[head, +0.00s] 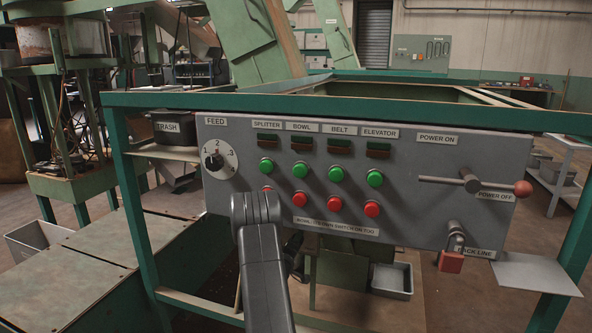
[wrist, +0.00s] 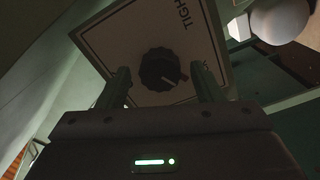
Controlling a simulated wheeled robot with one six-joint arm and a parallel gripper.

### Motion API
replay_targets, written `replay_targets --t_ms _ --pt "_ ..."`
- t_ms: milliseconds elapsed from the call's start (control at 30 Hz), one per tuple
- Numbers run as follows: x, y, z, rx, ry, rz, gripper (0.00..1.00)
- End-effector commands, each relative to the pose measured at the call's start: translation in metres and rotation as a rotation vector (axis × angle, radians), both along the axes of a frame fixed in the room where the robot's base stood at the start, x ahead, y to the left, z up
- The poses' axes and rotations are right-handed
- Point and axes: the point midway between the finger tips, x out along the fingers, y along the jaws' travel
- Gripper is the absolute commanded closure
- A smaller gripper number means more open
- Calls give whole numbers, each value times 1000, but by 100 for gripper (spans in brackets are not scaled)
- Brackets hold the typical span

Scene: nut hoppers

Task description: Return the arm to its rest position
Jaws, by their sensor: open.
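My arm (head: 262,265) rises from the bottom of the head view in front of the grey control panel (head: 410,150). Its upper end covers part of the panel's lower left. My gripper is hidden in the head view. In the wrist view my gripper (wrist: 161,78) is open, with a finger on each side and nothing held. A black round knob (wrist: 160,66) on a pale plate (wrist: 112,42) lettered "TIGH..." shows between the fingers. The gap between knob and fingers in depth cannot be told.
A grey shelf (head: 535,274) juts out at right. A metal tray (head: 392,281) sits below.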

Motion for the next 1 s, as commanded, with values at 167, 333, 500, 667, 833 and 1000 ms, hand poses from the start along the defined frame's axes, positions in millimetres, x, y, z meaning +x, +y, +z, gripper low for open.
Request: replay_targets --t_ms 167,333,500,667,833,1000 --pt "0 0 -3 147 -48 0 40" --pt "0 0 -4 293 -95 -1 40" --pt "0 0 -4 437 -142 0 40" --pt "0 0 -3 543 -176 1 40" --pt "0 0 -2 607 -197 0 40" --pt "0 0 0 625 -202 0 40"
